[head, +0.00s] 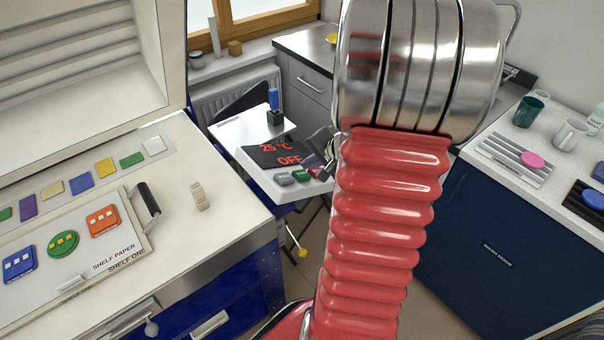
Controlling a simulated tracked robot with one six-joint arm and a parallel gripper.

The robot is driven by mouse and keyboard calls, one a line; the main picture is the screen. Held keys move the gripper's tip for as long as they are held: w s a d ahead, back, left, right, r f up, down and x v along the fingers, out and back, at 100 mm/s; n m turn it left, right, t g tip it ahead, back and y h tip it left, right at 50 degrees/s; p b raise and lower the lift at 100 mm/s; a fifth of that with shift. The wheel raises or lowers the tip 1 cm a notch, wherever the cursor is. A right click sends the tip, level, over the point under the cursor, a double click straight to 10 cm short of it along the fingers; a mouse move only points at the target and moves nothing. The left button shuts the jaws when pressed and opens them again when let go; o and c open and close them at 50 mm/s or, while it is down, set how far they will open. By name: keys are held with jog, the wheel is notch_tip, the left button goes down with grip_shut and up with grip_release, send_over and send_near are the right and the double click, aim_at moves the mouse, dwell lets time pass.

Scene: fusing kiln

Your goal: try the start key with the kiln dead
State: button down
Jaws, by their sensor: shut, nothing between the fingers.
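The kiln's control box (262,157) stands on a small white stand in the middle, its dark display reading "25 °C" and "OFF" in red. At its front edge are a grey key (285,179) and a green key (301,176); no lettering on them can be read. My gripper (318,162) is shut and empty, close to the box's right side near the green key. My red arm hides most of it, and I cannot tell whether it touches a key. The kiln (165,125) stands open at left, its lid raised.
A shelf labelled "SHELF PAPER" (125,240) with coloured glass pieces lies on the kiln's front, beside a small pale block (200,197). A blue-handled tool stands in a black holder (275,117) behind the box. The right counter (480,150) holds cups and a striped tray.

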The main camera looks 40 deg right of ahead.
jog(key=shift+a+f, duration=0.35)
jog(key=shift+f, duration=0.4)
dwell(1.1)
jog(key=shift+r, duration=0.1)
jog(key=shift+d+r, duration=0.4)
jog(key=shift+r, duration=0.35)
jog(key=shift+r, duration=0.15)
jog(key=r, duration=0.1)
jog(key=d+r, duration=0.1)
jog(key=r, duration=0.1)
jog(key=d+r, duration=0.1)
jog(key=shift+s+r, duration=0.1)
jog(key=shift+r, duration=0.05)
dwell(0.5)
dwell(0.8)
